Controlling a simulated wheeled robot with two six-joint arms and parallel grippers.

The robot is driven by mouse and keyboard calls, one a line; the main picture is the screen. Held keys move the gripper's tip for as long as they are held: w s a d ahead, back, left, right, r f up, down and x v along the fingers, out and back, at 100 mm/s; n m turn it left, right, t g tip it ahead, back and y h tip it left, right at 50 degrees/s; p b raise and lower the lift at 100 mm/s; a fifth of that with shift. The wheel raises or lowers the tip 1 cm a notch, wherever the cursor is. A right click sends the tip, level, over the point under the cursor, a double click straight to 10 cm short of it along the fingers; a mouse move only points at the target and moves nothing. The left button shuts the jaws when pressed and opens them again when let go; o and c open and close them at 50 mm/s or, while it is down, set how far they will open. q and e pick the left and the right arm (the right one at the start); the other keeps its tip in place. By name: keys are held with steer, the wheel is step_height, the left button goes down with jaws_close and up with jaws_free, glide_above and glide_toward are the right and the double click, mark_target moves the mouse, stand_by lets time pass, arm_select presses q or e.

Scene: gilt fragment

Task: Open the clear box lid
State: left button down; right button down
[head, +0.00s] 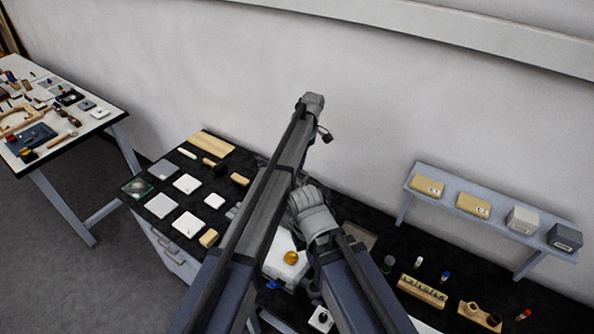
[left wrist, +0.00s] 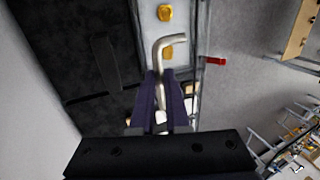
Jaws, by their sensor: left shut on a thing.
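In the left wrist view my left gripper (left wrist: 162,88) is shut on a bent silvery metal rod (left wrist: 165,48), whose hooked end sticks out past the fingertips. I cannot make out these fingers in the head view, where my raised arm covers that part of the bench. An amber-gold piece (head: 291,257) sits on a white block (head: 279,246), partly hidden by my arms. Gold also shows in the left wrist view (left wrist: 166,12).
White tiles (head: 187,184) and wooden pieces lie on the black bench top (head: 146,212). A small shelf (head: 440,196) with several blocks stands at the back right. A lettered wooden block (head: 421,291) is at the front right. A second table (head: 92,118) stands far left.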

stand_by(0.3)
arm_select(q)
steer(key=c, duration=0.9)
jaws_free()
steer(key=shift+a, duration=0.1)
